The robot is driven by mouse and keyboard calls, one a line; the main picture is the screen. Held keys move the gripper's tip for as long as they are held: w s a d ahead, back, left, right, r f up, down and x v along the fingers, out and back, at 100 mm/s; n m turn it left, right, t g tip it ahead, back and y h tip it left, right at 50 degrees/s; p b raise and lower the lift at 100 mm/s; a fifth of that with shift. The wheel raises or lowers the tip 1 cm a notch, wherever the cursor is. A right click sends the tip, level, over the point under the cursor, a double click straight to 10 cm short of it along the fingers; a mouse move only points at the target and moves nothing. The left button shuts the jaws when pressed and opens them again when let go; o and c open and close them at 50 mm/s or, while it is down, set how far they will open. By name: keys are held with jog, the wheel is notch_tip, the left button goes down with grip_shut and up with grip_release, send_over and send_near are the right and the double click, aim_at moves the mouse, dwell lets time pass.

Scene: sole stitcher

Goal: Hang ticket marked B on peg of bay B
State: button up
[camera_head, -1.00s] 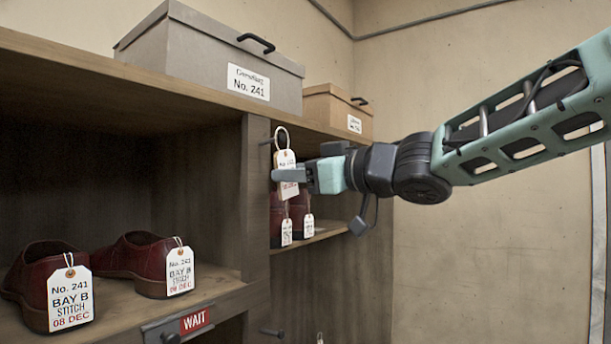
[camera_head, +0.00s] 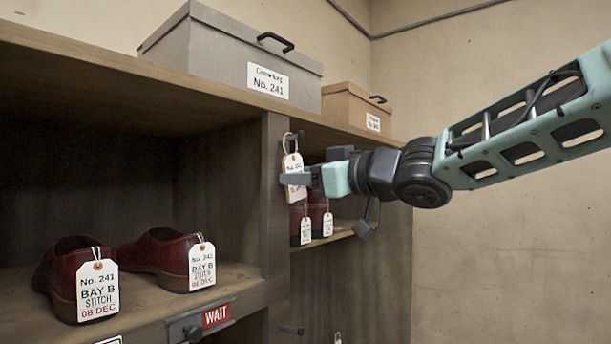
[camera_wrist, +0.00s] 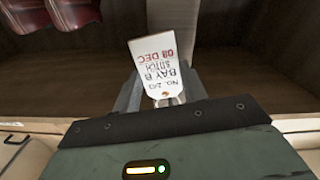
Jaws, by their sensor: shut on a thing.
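A white ticket (camera_head: 294,178) with a string loop is in my gripper (camera_head: 302,180), in front of the upright post between two bays. In the wrist view the ticket (camera_wrist: 155,68) appears upside down and reads BAY B, STITCH, 08 DEC. My gripper is shut on the ticket; it also shows in the wrist view (camera_wrist: 163,98). A dark peg (camera_head: 298,134) sticks out near the top of the post. The ticket's loop overlaps the peg in the picture; I cannot tell whether it is around it.
Red shoes (camera_head: 165,258) with No. 241 BAY B tags stand in the left bay, above a WAIT sign (camera_head: 216,315). More tagged shoes (camera_head: 317,213) stand behind my gripper. A grey box (camera_head: 232,65) and a tan box (camera_head: 352,107) sit on top.

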jog(key=o, duration=1)
jog(key=shift+o, duration=0.2)
jog(key=shift+s+d, duration=0.1)
jog(key=b+v, duration=0.3)
jog(key=v, duration=1.4)
jog(key=shift+b, duration=0.35)
notch_tip(320, 180, down, 28)
jog(key=a+m+h+b, duration=0.1)
jog(key=m+h+b, duration=0.4)
jog(key=m+h, duration=0.3)
jog(key=s+d+f+n+g+h+b, duration=0.2)
jog(key=s+f+g+h, duration=0.3)
jog(key=s+f+g, duration=0.6)
jog(key=s+f+n, duration=0.1)
jog(key=s+f, duration=0.8)
jog(key=s, duration=0.3)
jog(key=shift+f+h, duration=0.2)
jog(key=shift+h, duration=0.1)
